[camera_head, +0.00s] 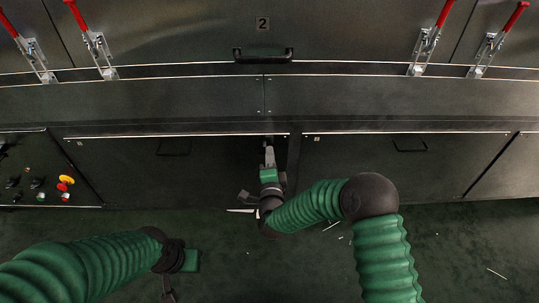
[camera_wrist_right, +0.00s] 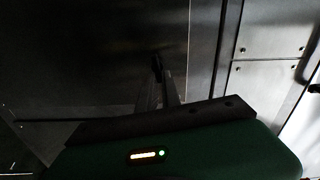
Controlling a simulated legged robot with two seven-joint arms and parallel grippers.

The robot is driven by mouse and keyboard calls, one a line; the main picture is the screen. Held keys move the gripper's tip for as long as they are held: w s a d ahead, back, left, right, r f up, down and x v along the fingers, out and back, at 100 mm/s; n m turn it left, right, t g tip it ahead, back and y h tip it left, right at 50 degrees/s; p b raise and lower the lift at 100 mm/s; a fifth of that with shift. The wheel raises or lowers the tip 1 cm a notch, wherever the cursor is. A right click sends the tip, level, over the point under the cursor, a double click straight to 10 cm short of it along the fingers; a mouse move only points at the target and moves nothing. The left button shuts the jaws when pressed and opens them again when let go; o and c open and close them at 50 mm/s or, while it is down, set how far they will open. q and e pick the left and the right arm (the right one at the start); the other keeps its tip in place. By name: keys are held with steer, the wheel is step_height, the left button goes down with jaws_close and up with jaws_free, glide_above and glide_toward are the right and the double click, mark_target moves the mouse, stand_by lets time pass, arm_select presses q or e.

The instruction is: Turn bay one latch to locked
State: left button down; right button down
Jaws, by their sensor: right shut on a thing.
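My right gripper (camera_head: 269,156) reaches up to the dark lower panel, close to the seam between two lower doors. It is shut on a small dark part, which I take to be the bay one latch (camera_wrist_right: 156,63). In the right wrist view the fingers (camera_wrist_right: 160,88) meet at this part against the dark panel. The fingers and the poor light hide most of the latch, so its angle cannot be told. My left gripper (camera_head: 188,260) hangs low at the left over the floor, away from the panels. Its fingers cannot be made out.
The left lower door (camera_head: 120,170) and right lower door (camera_head: 400,175) have recessed handles. Red-handled toggle clamps (camera_head: 100,50) line the upper panel marked 2. A control panel (camera_head: 40,180) with an orange-yellow knob is at far left. Pale scraps (camera_head: 497,274) lie on the green floor.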

steer(key=shift+d+f+m, duration=0.15)
steer(key=shift+f+m, duration=0.2)
steer(key=shift+m, duration=0.65)
steer(key=c, duration=1.5)
jaws_free()
steer(key=shift+c, duration=0.2)
steer(key=s+p, duration=0.7)
steer(key=s, duration=0.9)
steer(key=shift+s, duration=0.4)
